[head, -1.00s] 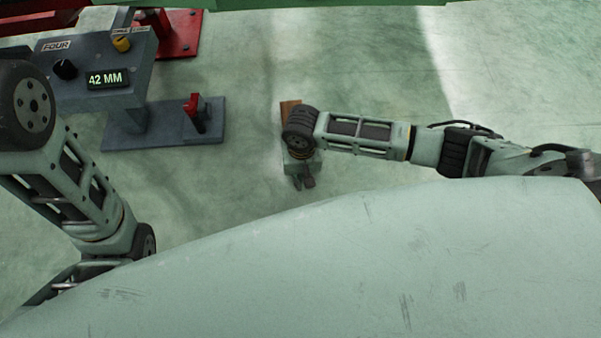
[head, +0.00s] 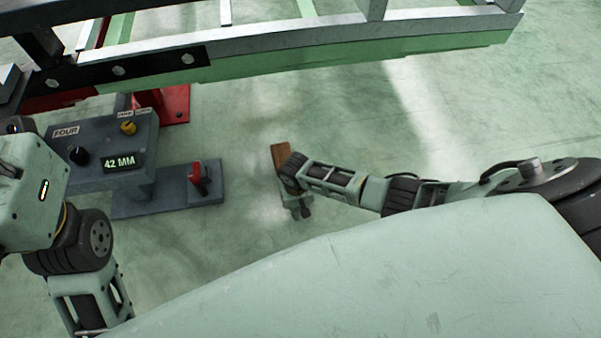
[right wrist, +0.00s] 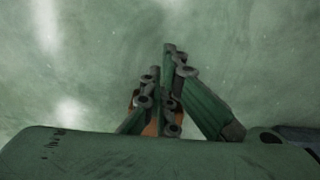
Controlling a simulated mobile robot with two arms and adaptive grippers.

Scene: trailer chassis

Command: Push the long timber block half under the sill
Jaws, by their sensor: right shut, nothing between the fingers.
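The timber block (head: 280,156) is a brown piece that shows beyond my right wrist in the head view, low over or on the green floor. The rest of it is hidden by my arm. My right gripper (head: 301,212) points toward the near side, shut. In the right wrist view the right gripper's fingers (right wrist: 168,50) meet with nothing between them, and brown wood (right wrist: 151,129) shows partly behind them. Whether they touch the block I cannot tell. A long green beam (head: 360,58), likely the sill, crosses the top of the head view, apart from the block. My left gripper is out of view.
A grey control box (head: 105,155) reading 42 MM stands on the left, with a grey base (head: 165,202) and red lever (head: 197,173). A red stand (head: 172,103) is behind it. Floor between block and beam looks clear.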

